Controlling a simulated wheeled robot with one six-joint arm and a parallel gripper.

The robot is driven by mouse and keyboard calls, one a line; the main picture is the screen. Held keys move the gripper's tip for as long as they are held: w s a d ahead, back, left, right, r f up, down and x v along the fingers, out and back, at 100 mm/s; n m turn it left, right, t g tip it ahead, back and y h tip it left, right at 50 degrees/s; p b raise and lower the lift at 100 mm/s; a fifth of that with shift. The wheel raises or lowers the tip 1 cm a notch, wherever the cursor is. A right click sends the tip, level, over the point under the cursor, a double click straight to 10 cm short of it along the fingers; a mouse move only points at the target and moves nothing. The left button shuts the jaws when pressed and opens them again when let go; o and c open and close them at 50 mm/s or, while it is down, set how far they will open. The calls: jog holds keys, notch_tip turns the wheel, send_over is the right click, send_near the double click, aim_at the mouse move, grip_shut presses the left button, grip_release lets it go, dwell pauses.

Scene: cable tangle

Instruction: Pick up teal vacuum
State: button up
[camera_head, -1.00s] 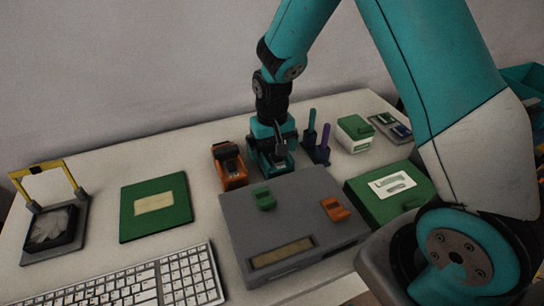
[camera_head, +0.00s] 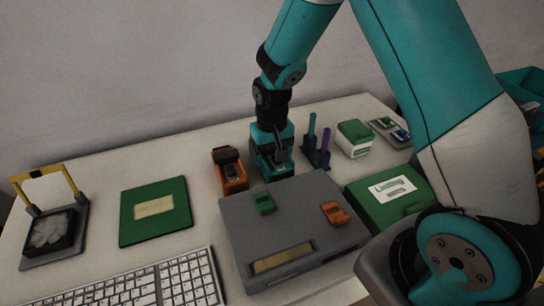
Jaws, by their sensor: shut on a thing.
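The teal vacuum (camera_head: 264,150), a boxy teal and dark device, stands upright on the white table behind the grey box, just right of an orange device of similar shape. My gripper (camera_head: 278,146) comes down from above at the end of my teal and black arm. It is shut on the teal vacuum. The fingertips are small and dark against it, so the exact contact is hard to make out. I cannot tell whether the vacuum's base touches the table.
The orange device (camera_head: 230,170) stands close on the left. The grey box (camera_head: 290,225) is in front. A green-lidded box (camera_head: 355,139) and a green case (camera_head: 362,190) are at the right.

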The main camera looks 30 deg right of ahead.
aim_at(272, 154)
notch_tip(272, 154, up, 20)
jog(key=shift+f, duration=0.25)
jog(key=o, duration=0.6)
jog(key=shift+c, duration=1.6)
jog(key=shift+f, duration=0.1)
